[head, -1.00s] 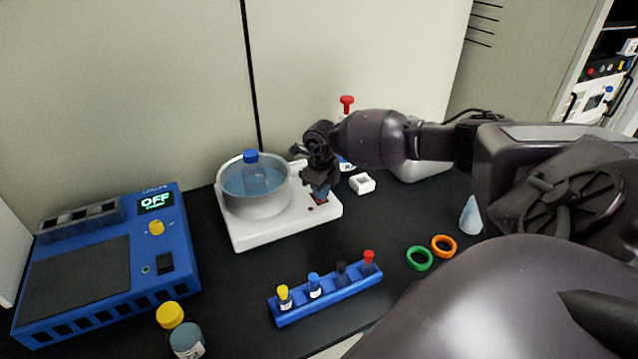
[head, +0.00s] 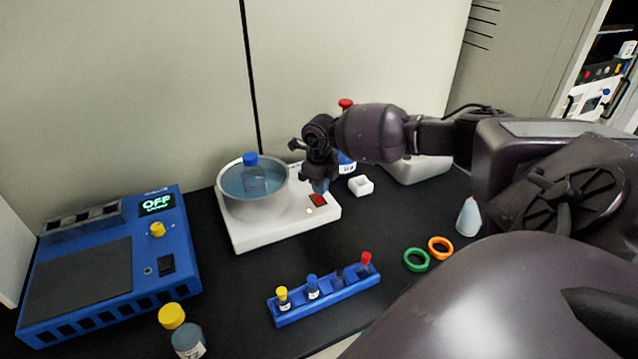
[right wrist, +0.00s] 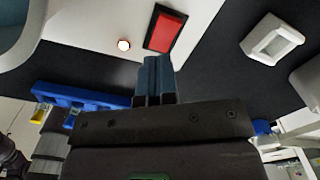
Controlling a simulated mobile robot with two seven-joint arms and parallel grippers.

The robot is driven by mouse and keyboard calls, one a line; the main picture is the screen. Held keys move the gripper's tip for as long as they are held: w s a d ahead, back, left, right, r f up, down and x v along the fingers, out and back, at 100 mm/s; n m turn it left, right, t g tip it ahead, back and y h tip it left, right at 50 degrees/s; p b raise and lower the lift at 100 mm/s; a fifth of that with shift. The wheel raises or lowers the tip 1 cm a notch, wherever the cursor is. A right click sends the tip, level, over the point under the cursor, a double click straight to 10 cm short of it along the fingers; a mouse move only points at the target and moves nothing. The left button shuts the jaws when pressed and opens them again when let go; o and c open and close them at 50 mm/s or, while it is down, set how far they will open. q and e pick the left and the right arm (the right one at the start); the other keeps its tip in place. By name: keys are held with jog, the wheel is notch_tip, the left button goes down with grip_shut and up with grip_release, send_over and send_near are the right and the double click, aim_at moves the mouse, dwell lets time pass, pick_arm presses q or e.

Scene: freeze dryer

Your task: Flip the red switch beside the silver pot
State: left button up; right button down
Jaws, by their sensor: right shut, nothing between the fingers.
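The red switch (head: 318,200) sits in a dark frame on the white base (head: 240,236), to the right of the silver pot (head: 236,205). A blue-capped bottle (head: 251,172) stands in the water in the pot. My right gripper (head: 320,187) is shut and empty, just above the switch. A small round light (right wrist: 124,45) beside the switch glows pale. My left gripper is not in view.
A blue device (head: 105,265) showing OFF stands at left. A blue rack (head: 327,296) with small vials is in front. A green ring (head: 416,260), an orange ring (head: 440,247) and a small white dish (head: 361,186) lie to the right.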

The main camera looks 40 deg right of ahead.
aim_at(320, 201)
jog(key=shift+r+p, duration=1.05)
jog(key=shift+r, duration=1)
